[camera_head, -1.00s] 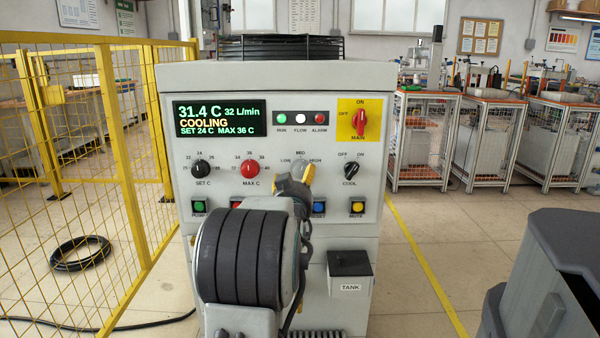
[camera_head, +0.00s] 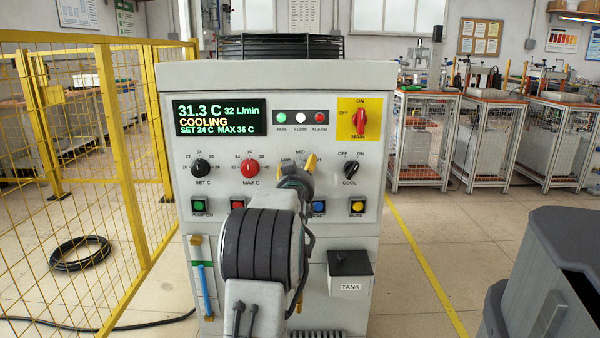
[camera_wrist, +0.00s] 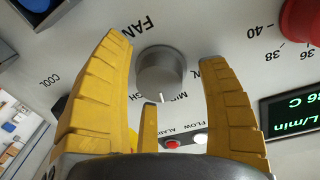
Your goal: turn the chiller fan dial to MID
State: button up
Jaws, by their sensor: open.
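The chiller fan dial is a round grey knob (camera_wrist: 162,70) in the wrist view, under the lettering FAN. Its white pointer mark faces down in that view, beside the partly covered MID label (camera_wrist: 181,97) and slightly toward the HIGH side. My gripper (camera_wrist: 166,50) is open, with one yellow finger on each side of the knob and visible gaps to it. In the head view my gripper (camera_head: 298,162) is in front of the dial and hides it; parts of LOW and HIGH are covered too.
The chiller's front panel (camera_head: 220,152) also carries the SET C dial (camera_head: 201,168), the red MAX C dial (camera_head: 250,168), the COOL switch (camera_head: 351,168) and the MAIN switch (camera_head: 360,121). The display (camera_head: 220,117) reads COOLING. A yellow fence (camera_head: 120,140) stands at left.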

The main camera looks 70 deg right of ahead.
dwell(0.3)
jog(key=c, duration=1.2)
jog(key=shift+f+n+b, duration=0.2)
jog(key=shift+n+b, duration=0.5)
jog(key=shift+b, duration=0.1)
jog(key=shift+r+n+b, duration=0.15)
jog(key=shift+n+b, duration=0.3)
jog(key=shift+n, duration=0.45)
jog(key=o, duration=1.2)
jog(key=v, duration=1.2)
